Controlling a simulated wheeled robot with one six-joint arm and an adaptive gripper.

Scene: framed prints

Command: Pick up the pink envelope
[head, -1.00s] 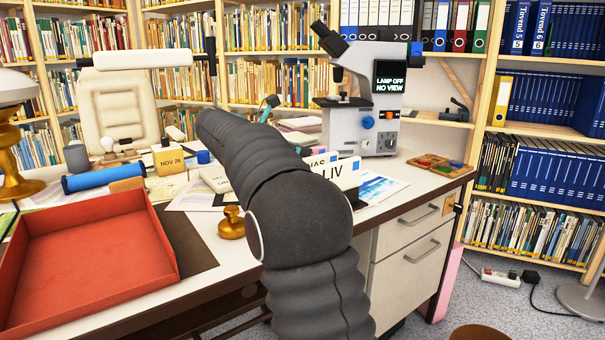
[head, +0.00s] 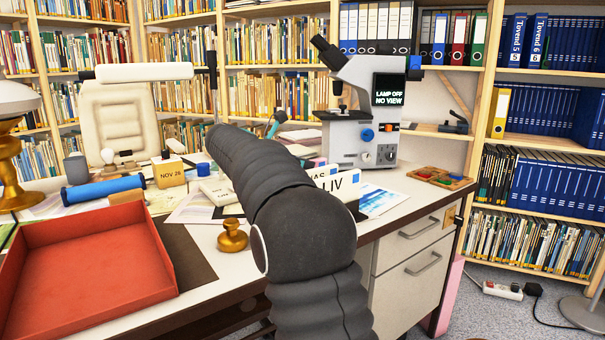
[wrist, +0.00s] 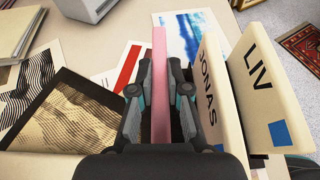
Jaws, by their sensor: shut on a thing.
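The pink envelope (wrist: 159,100) shows edge-on in the wrist view as a narrow upright pink strip. My gripper (wrist: 160,78) is shut on it, with one dark finger on each side. The strip's lower end is hidden by the gripper. Right of it in the wrist view stand two cream pieces with name labels, JONAS (wrist: 210,85) and LIV (wrist: 262,85). In the head view my dark arm hides the gripper; a small pink patch (head: 318,161) shows behind the name labels, possibly the envelope's top.
A microscope (head: 365,120) stands at the desk's back right. A red tray (head: 85,265) fills the front left, with a brass stamp (head: 233,237) right of it. A patterned print (wrist: 75,115) lies left of the gripper. Bare desk shows near the front right edge.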

